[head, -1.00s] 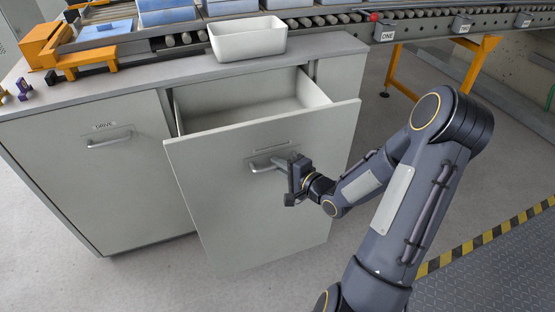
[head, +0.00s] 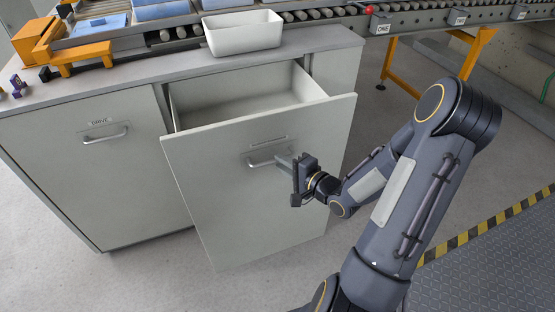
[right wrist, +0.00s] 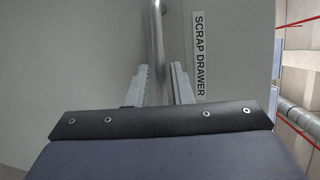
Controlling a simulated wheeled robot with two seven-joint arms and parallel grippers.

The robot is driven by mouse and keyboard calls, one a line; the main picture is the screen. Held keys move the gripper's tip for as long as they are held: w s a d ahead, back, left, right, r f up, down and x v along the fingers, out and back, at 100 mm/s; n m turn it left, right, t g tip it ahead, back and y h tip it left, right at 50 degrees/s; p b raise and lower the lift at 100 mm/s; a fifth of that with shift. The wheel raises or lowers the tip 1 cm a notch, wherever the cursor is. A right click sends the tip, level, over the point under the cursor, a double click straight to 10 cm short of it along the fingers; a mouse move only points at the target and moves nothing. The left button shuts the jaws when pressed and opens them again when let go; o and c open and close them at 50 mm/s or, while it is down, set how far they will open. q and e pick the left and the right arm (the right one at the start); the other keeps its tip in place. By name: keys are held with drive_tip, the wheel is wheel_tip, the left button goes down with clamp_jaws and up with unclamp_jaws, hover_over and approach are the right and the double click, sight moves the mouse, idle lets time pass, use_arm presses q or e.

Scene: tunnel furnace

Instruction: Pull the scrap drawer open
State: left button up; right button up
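The scrap drawer (head: 255,195) is a tall light-grey front standing out from the cabinet, with its open, empty inside showing behind the front. Its metal bar handle (head: 265,160) is near the top of the front. In the right wrist view the handle (right wrist: 158,45) stands beside the label "SCRAP DRAWER" (right wrist: 199,55). My right gripper (head: 282,160) is just in front of the handle's right end. In the right wrist view its two fingers (right wrist: 160,72) are apart, one on each side of the bar, with gaps showing. My left gripper is not in view.
A closed cabinet door labelled "DRIVE" (head: 110,180) is left of the drawer. A white bin (head: 243,34) stands on the grey counter (head: 130,72). A roller conveyor (head: 420,20) runs behind. The floor in front of the drawer is clear.

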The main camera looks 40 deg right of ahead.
drive_tip(key=v, duration=0.5)
drive_tip(key=shift+p, duration=0.35)
drive_tip(key=shift+w, duration=0.1)
drive_tip(key=s+a+r+n+g+y+p, duration=0.1)
drive_tip(key=s+a+r+n+g, duration=0.45)
drive_tip(key=s+a+n, duration=0.25)
drive_tip(key=s+a+r+n+g+p, duration=0.1)
drive_tip(key=s+a+r+n+g, duration=0.5)
drive_tip(key=s+a, duration=0.25)
wheel_tip(320, 180, up, 14)
drive_tip(key=d+n+t+p, duration=0.1)
drive_tip(key=p, duration=1.3)
